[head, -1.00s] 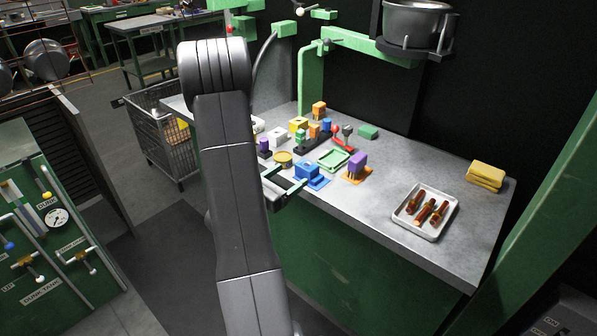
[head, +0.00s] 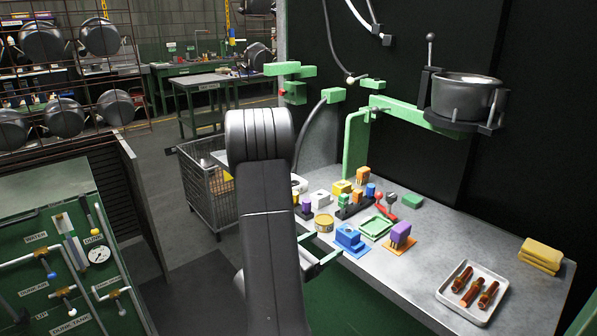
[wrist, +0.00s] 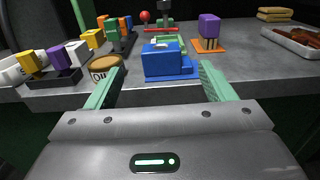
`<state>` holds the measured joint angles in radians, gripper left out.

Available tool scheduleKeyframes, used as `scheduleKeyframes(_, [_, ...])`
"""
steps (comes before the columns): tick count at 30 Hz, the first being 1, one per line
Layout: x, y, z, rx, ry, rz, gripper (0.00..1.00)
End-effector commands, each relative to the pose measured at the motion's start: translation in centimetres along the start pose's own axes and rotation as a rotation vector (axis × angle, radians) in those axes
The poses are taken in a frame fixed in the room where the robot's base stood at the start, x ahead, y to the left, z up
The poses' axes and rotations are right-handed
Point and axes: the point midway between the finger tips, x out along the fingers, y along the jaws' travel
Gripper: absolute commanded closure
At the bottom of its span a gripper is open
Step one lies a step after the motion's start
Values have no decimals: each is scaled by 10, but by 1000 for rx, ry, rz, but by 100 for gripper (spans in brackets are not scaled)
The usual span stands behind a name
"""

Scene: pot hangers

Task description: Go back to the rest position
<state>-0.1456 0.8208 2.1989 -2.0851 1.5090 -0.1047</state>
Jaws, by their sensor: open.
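My gripper (wrist: 160,88) is open and empty in the wrist view, its two green fingers spread apart at the table's near edge. A blue block on a blue base (wrist: 168,62) stands on the table just beyond the fingers, apart from them as far as I can tell. In the head view my dark arm fills the lower middle and hides much of the gripper. One green finger (head: 325,262) shows beside the table edge, near the blue block (head: 350,240).
The grey table (head: 420,265) holds a purple block on an orange base (head: 401,234), a green tray (head: 375,227), a round tin (head: 323,222) and a white tray (head: 472,292) of brown pieces. Yellow cloths (head: 540,254) lie at right. A pot (head: 464,97) sits on a bracket above. A wire cart (head: 207,185) stands left.

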Motion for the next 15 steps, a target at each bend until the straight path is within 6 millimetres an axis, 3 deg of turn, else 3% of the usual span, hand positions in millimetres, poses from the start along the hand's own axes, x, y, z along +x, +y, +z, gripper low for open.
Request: scheduleKeyframes(15, [81, -2, 1, 1, -1, -5, 24])
